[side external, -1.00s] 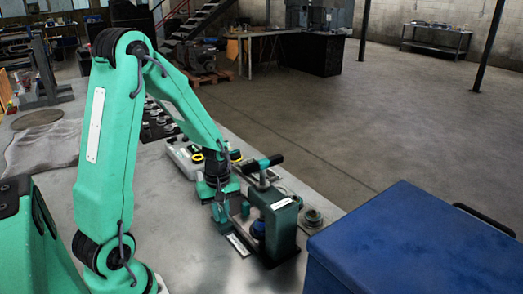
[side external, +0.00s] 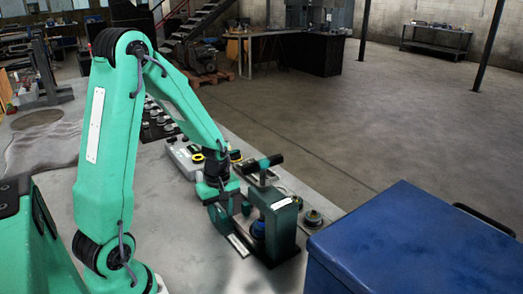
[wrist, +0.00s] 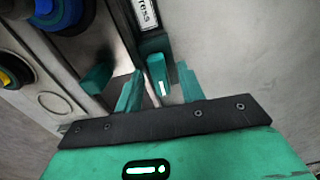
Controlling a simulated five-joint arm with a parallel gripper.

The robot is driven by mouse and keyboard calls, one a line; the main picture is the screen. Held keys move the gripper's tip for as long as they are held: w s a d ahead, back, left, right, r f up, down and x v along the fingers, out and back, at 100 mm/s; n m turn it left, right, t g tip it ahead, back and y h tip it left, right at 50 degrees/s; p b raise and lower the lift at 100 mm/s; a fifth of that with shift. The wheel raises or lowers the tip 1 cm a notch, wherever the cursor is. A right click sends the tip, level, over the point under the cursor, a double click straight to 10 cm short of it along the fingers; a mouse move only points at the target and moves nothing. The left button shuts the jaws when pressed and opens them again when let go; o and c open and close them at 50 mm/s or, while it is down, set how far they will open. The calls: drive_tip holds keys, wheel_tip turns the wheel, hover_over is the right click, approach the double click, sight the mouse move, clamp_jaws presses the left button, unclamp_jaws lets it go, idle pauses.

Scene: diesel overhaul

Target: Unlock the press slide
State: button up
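The dark green press (side external: 283,228) stands upright on the bench, with a labelled top and a black-and-teal handle (side external: 262,162) above it. A blue round part (side external: 257,229) sits low at its near left side; a blue round part also shows at the top left of the wrist view (wrist: 58,12). My gripper (side external: 240,210) is just left of the press. In the wrist view my gripper (wrist: 160,88) is open, with one finger on each side of a small teal tab (wrist: 157,76) with a white mark, beside the "Press" label. Narrow gaps show between the tab and the fingers.
A blue box (side external: 410,245) stands close on the right. Round parts (side external: 313,217) sit right of the press. A pale tray (side external: 185,158) and several small parts lie behind on the bench. Bare bench (side external: 190,240) is free left of the press.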

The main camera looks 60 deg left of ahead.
drive_tip(key=shift+r, duration=0.1)
drive_tip(key=shift+r, duration=2.65)
drive_tip(key=shift+r, duration=0.1)
drive_tip(key=shift+r, duration=1.95)
drive_tip(key=shift+d, duration=0.1)
drive_tip(key=s+d+r+m+t, duration=0.5)
drive_tip(key=s+d+r+m, duration=0.3)
drive_tip(key=d+r+m, duration=0.4)
drive_tip(key=d+m, duration=0.1)
drive_tip(key=m, duration=0.4)
drive_tip(key=shift+d+t, duration=0.15)
drive_tip(key=shift+t, duration=0.15)
